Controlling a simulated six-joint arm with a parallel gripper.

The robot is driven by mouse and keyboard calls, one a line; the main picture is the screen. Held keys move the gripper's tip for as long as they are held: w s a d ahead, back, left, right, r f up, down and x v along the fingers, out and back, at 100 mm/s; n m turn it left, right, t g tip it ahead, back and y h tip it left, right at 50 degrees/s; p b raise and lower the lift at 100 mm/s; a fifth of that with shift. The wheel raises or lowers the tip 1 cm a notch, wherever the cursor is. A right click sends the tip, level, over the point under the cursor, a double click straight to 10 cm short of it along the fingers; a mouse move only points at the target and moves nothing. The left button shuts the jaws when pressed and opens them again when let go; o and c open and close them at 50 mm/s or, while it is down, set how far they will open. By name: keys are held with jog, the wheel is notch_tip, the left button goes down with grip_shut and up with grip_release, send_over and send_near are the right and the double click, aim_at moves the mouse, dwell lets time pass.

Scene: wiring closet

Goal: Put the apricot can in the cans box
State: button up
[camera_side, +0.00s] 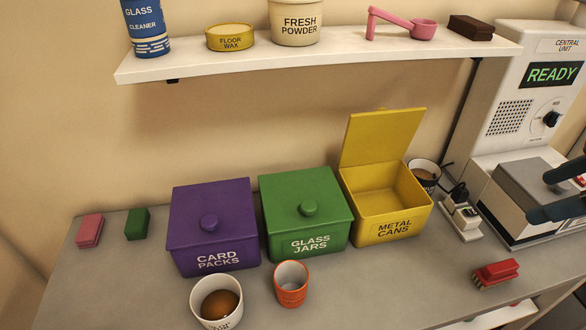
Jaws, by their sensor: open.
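The cans box is the yellow box (392,229) labelled METAL CANS, in the middle right of the counter. Its lid (381,138) stands up at the back and the visible inside looks empty. A small orange container (291,284) with a pale inside stands in front of the green box. Its label is too small to read, so I cannot tell if it is the apricot can. My gripper (553,193) is at the right edge, its two dark fingers apart with nothing seen between them. It is right of the yellow box, over the white machine's grey-topped part.
Closed purple (213,250) and green (306,231) boxes stand left of the yellow one. A white pot (216,302) with brown contents stands in front. A red brush (495,274) lies at right. A shelf (330,53) hangs above.

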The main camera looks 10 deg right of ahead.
jog(key=s+d+r+m+h, duration=0.2)
jog(key=s+d+m+h, duration=0.1)
jog(key=s+d+m, duration=0.3)
jog(key=s+d, duration=0.2)
jog(key=s, duration=0.2)
jog(key=shift+r+m, duration=0.3)
jog(key=shift+r, duration=0.1)
jog(key=shift+o, duration=0.5)
jog(key=shift+d, duration=0.1)
